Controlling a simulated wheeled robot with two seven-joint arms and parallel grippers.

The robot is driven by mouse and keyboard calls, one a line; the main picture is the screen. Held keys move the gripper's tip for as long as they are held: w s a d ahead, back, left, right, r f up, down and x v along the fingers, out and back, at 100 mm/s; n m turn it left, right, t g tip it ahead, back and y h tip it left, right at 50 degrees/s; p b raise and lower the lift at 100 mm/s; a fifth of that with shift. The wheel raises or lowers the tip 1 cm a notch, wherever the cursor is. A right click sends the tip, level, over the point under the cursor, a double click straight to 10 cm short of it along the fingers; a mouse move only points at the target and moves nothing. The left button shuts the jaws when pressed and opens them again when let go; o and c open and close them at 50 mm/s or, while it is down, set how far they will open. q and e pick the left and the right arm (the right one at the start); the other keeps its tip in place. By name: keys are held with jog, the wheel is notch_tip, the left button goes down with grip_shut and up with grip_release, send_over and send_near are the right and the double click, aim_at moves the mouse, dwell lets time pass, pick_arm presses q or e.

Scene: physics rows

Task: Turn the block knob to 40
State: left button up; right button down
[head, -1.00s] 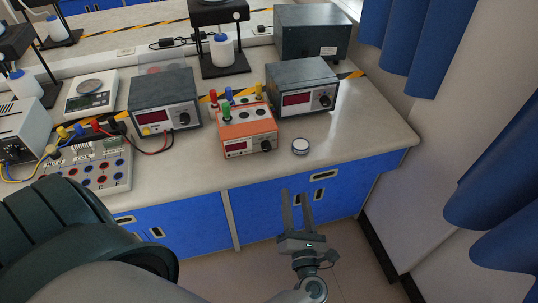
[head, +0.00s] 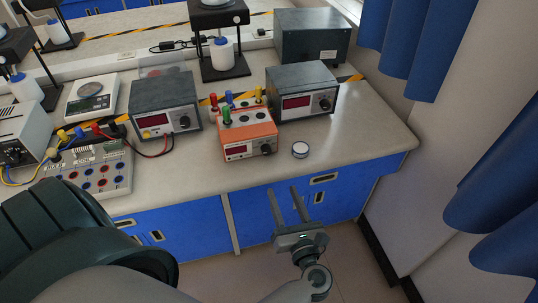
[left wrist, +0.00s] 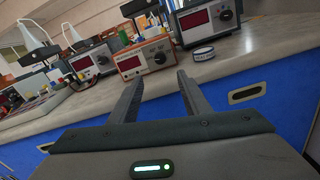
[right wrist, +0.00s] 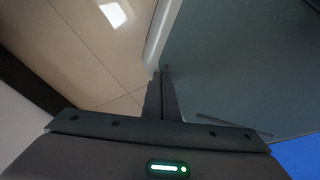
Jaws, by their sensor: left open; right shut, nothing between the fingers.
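The orange block unit (head: 248,138) stands near the bench's front edge, with coloured tubes standing in its top. Its dark block knob (head: 266,149) is on the right of its front face, beside a red display; the setting is too small to read. The knob also shows in the left wrist view (left wrist: 159,58), beyond the fingertips. My left gripper (head: 282,189) is open and empty, below and in front of the unit, apart from it. My right gripper (right wrist: 161,73) is shut and empty in the right wrist view; I cannot make it out in the head view.
Grey power units stand behind right (head: 300,92) and left (head: 163,104) of the orange unit. A small round white-topped item (head: 300,150) lies to its right. A terminal board (head: 95,168) with leads is at left. The bench's right end is clear.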

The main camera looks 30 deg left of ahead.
aim_at(268, 152)
pick_arm(q)
jog(key=p+x, duration=0.5)
jog(key=x, duration=0.9)
jog(key=shift+w+a+r, duration=0.1)
jog(key=shift+w+a, duration=0.1)
jog(key=shift+w, duration=0.05)
jog(key=shift+w+a, duration=0.35)
jog(key=shift+a, duration=0.05)
pick_arm(e)
jog(key=s+d+r+g, duration=0.1)
jog(key=s+d+r, duration=0.1)
jog(key=s+r, duration=0.2)
jog(key=shift+s, duration=0.3)
jog(key=shift+r, duration=0.1)
pick_arm(q)
jog(key=c, duration=1)
